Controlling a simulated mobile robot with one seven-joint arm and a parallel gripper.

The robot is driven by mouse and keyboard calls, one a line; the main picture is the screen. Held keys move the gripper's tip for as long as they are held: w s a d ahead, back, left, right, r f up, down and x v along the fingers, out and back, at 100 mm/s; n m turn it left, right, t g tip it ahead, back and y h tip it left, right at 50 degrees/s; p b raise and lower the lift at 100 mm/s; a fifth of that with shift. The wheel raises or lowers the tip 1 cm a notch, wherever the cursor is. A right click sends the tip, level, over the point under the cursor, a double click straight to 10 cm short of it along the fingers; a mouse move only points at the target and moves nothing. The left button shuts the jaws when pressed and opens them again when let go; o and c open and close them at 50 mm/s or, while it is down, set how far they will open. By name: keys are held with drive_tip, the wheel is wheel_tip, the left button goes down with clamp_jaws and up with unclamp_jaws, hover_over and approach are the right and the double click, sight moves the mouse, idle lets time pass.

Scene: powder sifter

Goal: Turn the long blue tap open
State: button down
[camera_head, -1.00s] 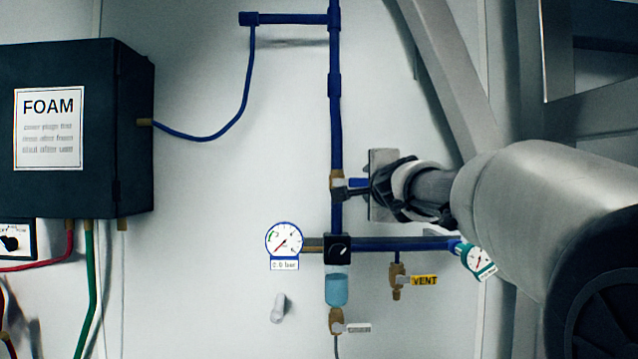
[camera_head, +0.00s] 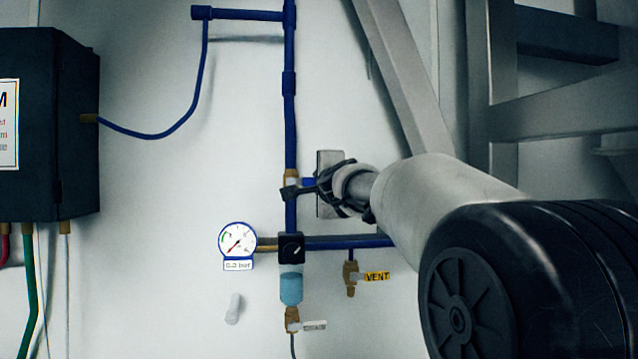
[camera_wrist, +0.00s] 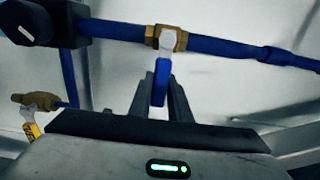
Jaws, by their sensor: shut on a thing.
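The long blue tap's brass body (camera_head: 291,177) sits on the upright blue pipe, and its blue lever (camera_head: 309,182) points right, across the pipe. In the wrist view the brass body (camera_wrist: 167,38) shows with its white stem, and the blue lever (camera_wrist: 160,84) hangs down from it between my fingers. My gripper (camera_wrist: 160,88) is shut on the blue lever. In the camera_head view my gripper (camera_head: 303,191) is at the tap, and its dark fingers partly hide the lever.
Below are a pressure gauge (camera_head: 238,240), a dark regulator knob (camera_head: 291,248), a blue bowl (camera_head: 291,288) and a brass tap with a yellow VENT tag (camera_head: 377,276). A dark box (camera_head: 77,130) hangs at left. A slanted grey beam (camera_head: 405,75) stands at right.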

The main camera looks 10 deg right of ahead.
drive_tip(key=shift+r, duration=0.1)
drive_tip(key=shift+r+n+p, duration=0.7)
drive_tip(key=shift+n+p, duration=0.2)
drive_tip(key=shift+n, duration=0.3)
drive_tip(key=shift+a+r+n+p, duration=0.3)
drive_tip(key=shift+r+n+p, duration=0.35)
drive_tip(key=shift+n+p, duration=0.4)
drive_tip(key=shift+a+r+n+p, duration=0.15)
drive_tip(key=shift+r+n+p, duration=0.2)
drive_tip(key=shift+n, duration=0.6)
drive_tip(key=shift+a+r+n+p, duration=0.2)
drive_tip(key=shift+n, duration=0.45)
drive_tip(key=shift+a+r+n+p, duration=0.2)
drive_tip(key=shift+n, duration=0.45)
drive_tip(key=c, duration=1.6)
unclamp_jaws()
drive_tip(key=shift+c, duration=0.2)
